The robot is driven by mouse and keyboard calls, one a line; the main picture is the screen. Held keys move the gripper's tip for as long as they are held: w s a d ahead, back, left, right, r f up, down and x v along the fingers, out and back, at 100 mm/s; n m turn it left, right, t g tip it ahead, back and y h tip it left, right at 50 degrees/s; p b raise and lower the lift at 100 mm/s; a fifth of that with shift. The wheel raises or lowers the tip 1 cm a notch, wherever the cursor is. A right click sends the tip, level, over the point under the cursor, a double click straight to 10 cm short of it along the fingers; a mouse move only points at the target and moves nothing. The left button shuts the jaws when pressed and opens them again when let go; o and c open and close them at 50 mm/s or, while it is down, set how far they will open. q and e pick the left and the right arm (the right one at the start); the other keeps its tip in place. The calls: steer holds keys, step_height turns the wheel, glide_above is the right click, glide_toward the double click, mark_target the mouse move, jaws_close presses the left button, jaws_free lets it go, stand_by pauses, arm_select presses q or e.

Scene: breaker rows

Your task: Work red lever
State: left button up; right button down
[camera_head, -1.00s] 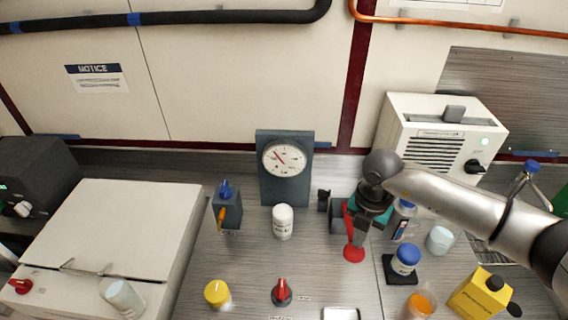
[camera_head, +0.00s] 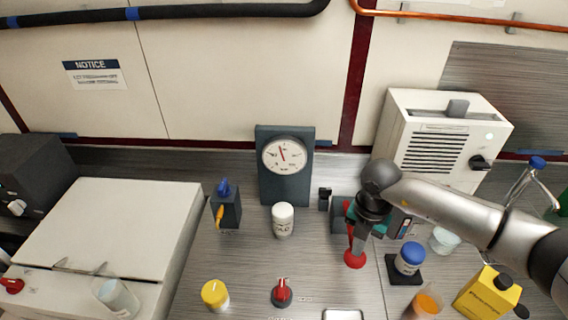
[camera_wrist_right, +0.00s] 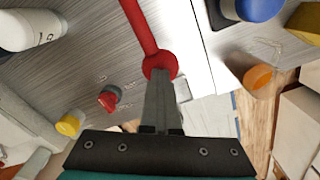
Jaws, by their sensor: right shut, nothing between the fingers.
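The red lever (camera_head: 354,260) has a round knob and a red rod that runs up to a dark grey housing at the back. In the right wrist view its rod and knob (camera_wrist_right: 160,66) show at the top middle, with the knob at the fingertips. My right gripper (camera_head: 358,250) reaches down over the lever from the right. Its fingers (camera_wrist_right: 158,82) are shut together, with their tips at or against the knob; I cannot tell whether they touch. The gripper hides part of the rod and housing in the head view. My left gripper is not in view.
A dial gauge (camera_head: 284,155) stands behind a white jar (camera_head: 283,221). A red knob (camera_head: 282,293) and a yellow-capped jar (camera_head: 215,295) are in front. A blue-capped jar (camera_head: 409,258), an orange cup (camera_head: 425,303) and a yellow box (camera_head: 488,293) are close by on the right.

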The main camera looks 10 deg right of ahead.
steer(key=shift+w+d+f+b, duration=0.15)
steer(key=shift+f+b, duration=0.35)
steer(key=shift+f, duration=0.25)
steer(key=shift+r+p, duration=1.35)
steer(key=shift+r, duration=0.1)
steer(key=shift+r+p, duration=1)
steer(key=shift+r, duration=0.3)
step_height(320, 180, up, 5)
steer(key=p, duration=0.4)
steer(key=shift+f, duration=0.1)
